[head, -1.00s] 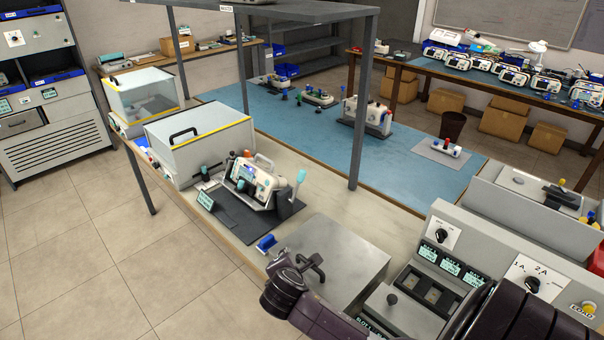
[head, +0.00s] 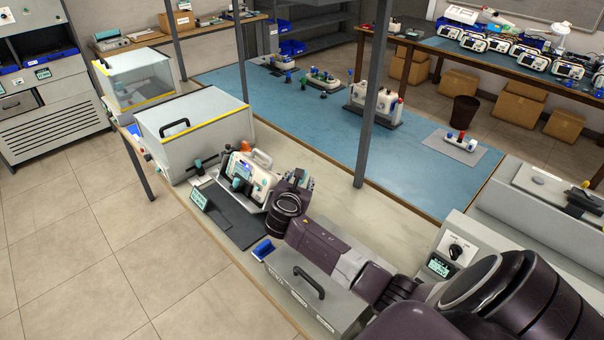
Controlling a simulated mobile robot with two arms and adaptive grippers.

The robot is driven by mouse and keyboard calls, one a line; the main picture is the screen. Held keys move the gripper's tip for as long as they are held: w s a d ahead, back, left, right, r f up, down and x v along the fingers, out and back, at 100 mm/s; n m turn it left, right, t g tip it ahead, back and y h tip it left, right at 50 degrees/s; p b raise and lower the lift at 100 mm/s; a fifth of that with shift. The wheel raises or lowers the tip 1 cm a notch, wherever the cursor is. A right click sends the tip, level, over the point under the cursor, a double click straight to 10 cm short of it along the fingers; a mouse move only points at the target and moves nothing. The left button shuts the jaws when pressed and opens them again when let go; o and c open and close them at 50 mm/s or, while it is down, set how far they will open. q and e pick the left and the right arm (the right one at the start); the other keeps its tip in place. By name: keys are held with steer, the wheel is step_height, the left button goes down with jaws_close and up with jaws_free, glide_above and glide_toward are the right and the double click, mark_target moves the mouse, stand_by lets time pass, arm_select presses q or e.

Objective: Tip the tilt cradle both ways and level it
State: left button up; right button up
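The tilt cradle stands on a dark mat (head: 230,222) on the bench, with a white monitor (head: 262,184) in it. The monitor has a pale handle on top and a small lit screen. Whether the cradle is level or tilted is hard to tell. My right arm comes in from the lower right, and its gripper (head: 298,180) is at the cradle's right end. The gripper hides the upright teal-topped lever seen there earlier. Its fingers are too small and covered to show whether they grip the lever. My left gripper is out of view.
A clear-fronted box (head: 195,125) stands behind the cradle at left. A small sign (head: 199,200) and a blue item (head: 262,250) sit near the front edge. A grey lidded box (head: 285,272) with a dark handle lies under my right arm. A shelf post (head: 370,125) rises behind.

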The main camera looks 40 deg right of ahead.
steer(key=x, duration=0.3)
steer(key=shift+f, duration=0.15)
steer(key=shift+w+d+f, duration=0.25)
steer(key=shift+w+d, duration=0.1)
steer(key=shift+d, duration=0.2)
steer(key=shift+c, duration=0.5)
steer(key=c, duration=0.5)
jaws_close()
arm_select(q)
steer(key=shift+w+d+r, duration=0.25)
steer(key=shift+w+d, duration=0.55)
